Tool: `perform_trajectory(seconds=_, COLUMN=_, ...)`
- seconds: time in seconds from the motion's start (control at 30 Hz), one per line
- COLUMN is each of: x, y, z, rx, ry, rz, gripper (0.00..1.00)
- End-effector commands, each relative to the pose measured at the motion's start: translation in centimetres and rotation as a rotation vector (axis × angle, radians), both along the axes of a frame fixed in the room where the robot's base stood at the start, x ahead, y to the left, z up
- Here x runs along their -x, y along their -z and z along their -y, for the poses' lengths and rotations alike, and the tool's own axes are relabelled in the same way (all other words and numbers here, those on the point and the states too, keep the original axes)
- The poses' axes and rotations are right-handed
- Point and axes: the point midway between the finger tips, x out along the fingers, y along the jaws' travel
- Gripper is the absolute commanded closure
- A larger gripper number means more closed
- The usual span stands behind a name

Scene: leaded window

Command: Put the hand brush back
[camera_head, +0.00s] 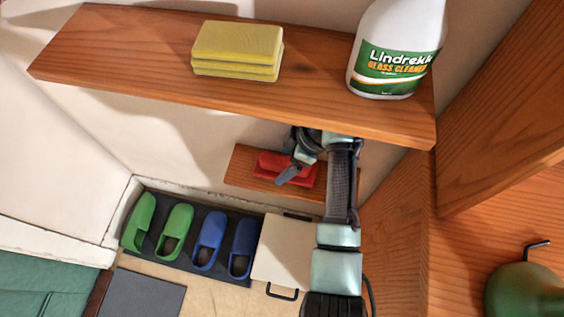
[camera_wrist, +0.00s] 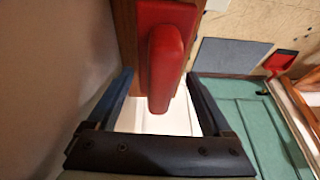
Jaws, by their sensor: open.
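The red hand brush (camera_head: 272,166) lies on a small wooden lower shelf (camera_head: 243,180) against the wall, partly hidden behind my gripper. In the wrist view the brush (camera_wrist: 166,60) shows its rounded red handle pointing towards me, with a wider red part against the wood. My gripper (camera_head: 293,160) is open at the brush. In the wrist view its two dark fingers (camera_wrist: 161,92) stand apart, one on each side of the handle's near end. No contact between fingers and handle is visible. The bristles cannot be seen.
An upper wooden shelf (camera_head: 140,62) overhangs, holding yellow sponges (camera_head: 236,50) and a spray cleaner bottle (camera_head: 398,50). Below are green and blue clogs (camera_head: 207,240) on a dark mat and a pale lidded box (camera_head: 284,250). A wooden panel (camera_head: 395,240) stands close on the right.

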Motion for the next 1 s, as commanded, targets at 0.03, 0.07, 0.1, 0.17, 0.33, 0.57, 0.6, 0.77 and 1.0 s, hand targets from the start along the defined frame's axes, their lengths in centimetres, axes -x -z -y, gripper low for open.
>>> perform_trajectory(seconds=0.03, x=-0.1, y=-1.2, z=0.4, rx=0.0, ry=0.003, rz=0.004, gripper=0.16)
perform_trajectory(seconds=0.07, x=0.0, y=-1.7, z=0.6, rx=0.0, ry=0.002, rz=0.003, gripper=0.16)
perform_trajectory(seconds=0.1, x=0.0, y=-2.3, z=0.9, rx=0.0, ry=0.002, rz=0.003, gripper=0.16)
perform_trajectory(seconds=0.17, x=0.0, y=-3.0, z=1.2, rx=0.001, ry=0.002, rz=0.003, gripper=0.16)
perform_trajectory(seconds=0.33, x=0.1, y=-4.2, z=1.8, rx=0.001, ry=0.002, rz=0.002, gripper=0.16)
perform_trajectory(seconds=0.57, x=0.1, y=-4.3, z=1.8, rx=0.0, ry=0.001, rz=0.001, gripper=0.16)
perform_trajectory(seconds=0.6, x=0.1, y=-4.3, z=1.8, rx=0.0, ry=0.001, rz=0.001, gripper=0.16)
perform_trajectory(seconds=0.77, x=0.1, y=-4.3, z=1.8, rx=0.0, ry=0.001, rz=0.001, gripper=0.16)
perform_trajectory(seconds=1.0, x=0.0, y=-4.4, z=1.7, rx=-0.004, ry=0.003, rz=0.008, gripper=0.16)
